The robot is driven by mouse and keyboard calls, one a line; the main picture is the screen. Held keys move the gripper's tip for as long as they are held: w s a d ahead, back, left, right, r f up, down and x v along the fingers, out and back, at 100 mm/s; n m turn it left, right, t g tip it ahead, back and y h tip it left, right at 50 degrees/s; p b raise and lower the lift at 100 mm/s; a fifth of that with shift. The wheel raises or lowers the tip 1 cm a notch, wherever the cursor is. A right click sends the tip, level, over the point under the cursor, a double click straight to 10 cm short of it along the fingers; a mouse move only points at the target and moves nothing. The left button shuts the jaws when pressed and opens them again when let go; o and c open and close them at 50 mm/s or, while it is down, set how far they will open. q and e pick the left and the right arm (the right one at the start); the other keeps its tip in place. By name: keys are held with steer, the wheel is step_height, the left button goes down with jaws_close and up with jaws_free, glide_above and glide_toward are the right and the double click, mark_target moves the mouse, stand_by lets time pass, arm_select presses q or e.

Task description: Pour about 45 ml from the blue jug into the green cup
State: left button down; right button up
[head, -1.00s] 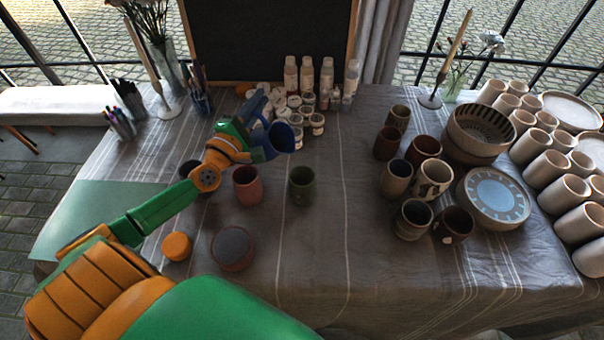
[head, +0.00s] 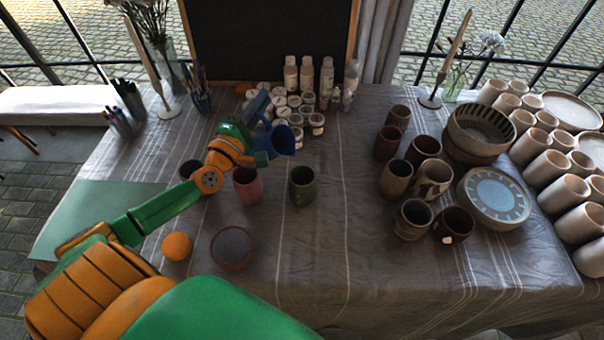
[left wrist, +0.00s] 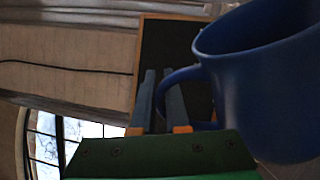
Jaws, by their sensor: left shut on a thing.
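The blue jug (head: 281,139) is held in the air by my left gripper (head: 259,123), tilted with its mouth toward the right. In the left wrist view the jug (left wrist: 268,90) fills the right side, and the gripper's fingers (left wrist: 163,103) are shut on its handle. The green cup (head: 302,186) stands upright on the table, below and a little right of the jug. The jug's mouth is above and behind the cup in the head view. I cannot see any liquid. My right gripper is not in view.
A pink cup (head: 247,186) stands just left of the green cup, and a dark cup (head: 190,169) is partly behind my arm. Paint jars (head: 317,123) stand behind. Several brown cups (head: 396,178) stand to the right. The cloth in front of the green cup is clear.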

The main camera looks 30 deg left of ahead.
arm_select(q)
steer(key=shift+s+d+m, duration=0.1)
steer(key=shift+d+m, duration=0.5)
steer(key=shift+m, duration=0.2)
stand_by(1.9)
steer(key=a+n, duration=0.1)
steer(key=n, duration=0.1)
steer(key=a+n, duration=0.2)
steer(key=n, duration=0.1)
steer(key=shift+a+f+g+y, duration=0.15)
steer(key=shift+a+g+y, duration=0.05)
steer(key=shift+g+y, duration=0.1)
steer(key=shift+w+a+f+n+b, duration=0.15)
steer(key=shift+a+n+b, duration=0.15)
steer(key=shift+a+n, duration=0.25)
steer(key=shift+w+a+n+b, duration=0.15)
steer(key=shift+a+n+b, duration=0.15)
steer(key=shift+a+n, duration=0.25)
